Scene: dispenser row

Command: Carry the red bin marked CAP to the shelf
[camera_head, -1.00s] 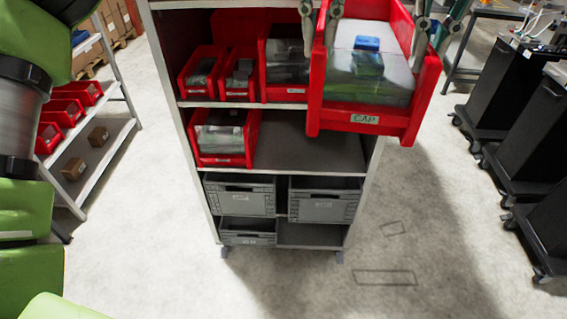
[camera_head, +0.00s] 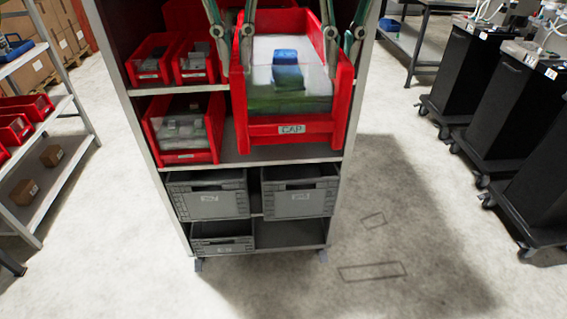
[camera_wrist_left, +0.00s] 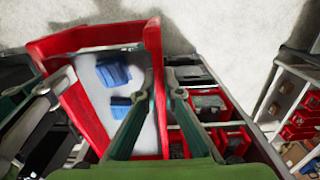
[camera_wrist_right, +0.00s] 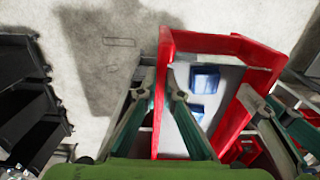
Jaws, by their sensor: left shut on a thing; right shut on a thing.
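The red bin marked CAP (camera_head: 291,130) is held up in front of the shelf rack (camera_head: 133,122), its label facing me. It holds a pale, partly clear load and a blue item (camera_head: 287,70). My left gripper (camera_head: 232,32) is shut on the bin's left wall, and my right gripper (camera_head: 341,35) is shut on its right wall. The bin (camera_wrist_left: 75,40) also shows in the left wrist view with the left gripper (camera_wrist_left: 160,80), and the right gripper (camera_wrist_right: 160,76) shows in the right wrist view. The bin hides part of the rack's upper levels.
Smaller red bins (camera_head: 153,60) fill the rack's upper left, with another red bin (camera_head: 183,130) one level lower. Grey crates (camera_head: 207,198) stand below. Black wheeled carts (camera_head: 470,80) stand at right; a second rack (camera_head: 45,185) stands at left. The floor (camera_head: 400,220) between is clear.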

